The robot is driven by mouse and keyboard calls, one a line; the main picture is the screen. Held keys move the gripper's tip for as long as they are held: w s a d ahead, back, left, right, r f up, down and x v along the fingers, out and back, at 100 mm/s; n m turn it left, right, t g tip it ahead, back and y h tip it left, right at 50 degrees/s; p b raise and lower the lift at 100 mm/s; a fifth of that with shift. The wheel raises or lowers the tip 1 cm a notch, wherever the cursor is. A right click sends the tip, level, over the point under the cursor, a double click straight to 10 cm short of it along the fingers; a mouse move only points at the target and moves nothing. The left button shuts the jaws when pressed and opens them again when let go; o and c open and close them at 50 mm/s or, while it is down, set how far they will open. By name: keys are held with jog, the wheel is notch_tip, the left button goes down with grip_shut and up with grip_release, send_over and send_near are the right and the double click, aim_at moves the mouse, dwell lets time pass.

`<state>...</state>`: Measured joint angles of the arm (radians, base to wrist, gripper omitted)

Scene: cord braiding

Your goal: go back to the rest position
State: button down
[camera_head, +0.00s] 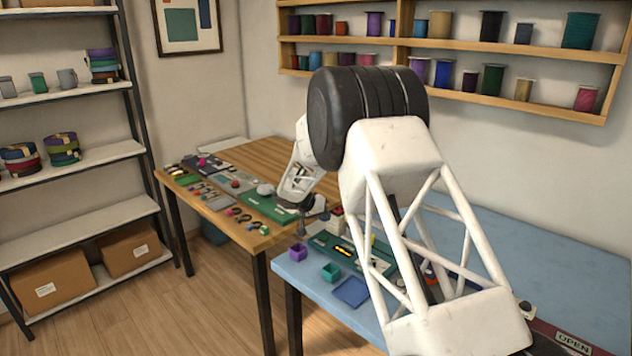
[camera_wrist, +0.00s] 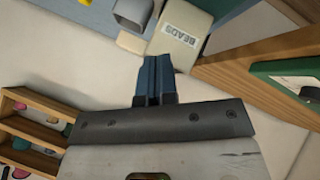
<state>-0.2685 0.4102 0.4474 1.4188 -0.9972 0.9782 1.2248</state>
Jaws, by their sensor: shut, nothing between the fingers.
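My gripper shows in the wrist view (camera_wrist: 153,75) with its two blue fingers pressed together and nothing between them. In the head view my gripper (camera_head: 302,226) is a small dark shape, partly hard to make out, near where the wooden table (camera_head: 258,240) meets the blue table (camera_head: 318,325). My large white arm link hides much of the blue table. No mark of a rest position shows.
A white box marked BEADS (camera_wrist: 183,38) and a grey cup (camera_wrist: 133,13) show beyond the fingertips. Spool shelves (camera_head: 500,100) line the wall.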

jog(key=s+d+r+g+y, duration=0.1)
jog(key=s+d+r, duration=0.3)
jog(key=s+r, duration=0.5)
jog(key=s+d+r+n+y, duration=0.1)
jog(key=s+d+r, duration=0.4)
jog(key=s, duration=0.7)
jog(key=s+d+r+g+y, duration=0.1)
jog(key=s+d+r+y, duration=0.15)
jog(key=s+r, duration=0.7)
jog(key=s+d+f+n+y, duration=0.2)
jog(key=s+y, duration=0.1)
jog(key=s, duration=3.2)
jog(key=shift+d+t, duration=0.15)
jog(key=shift+t, duration=0.15)
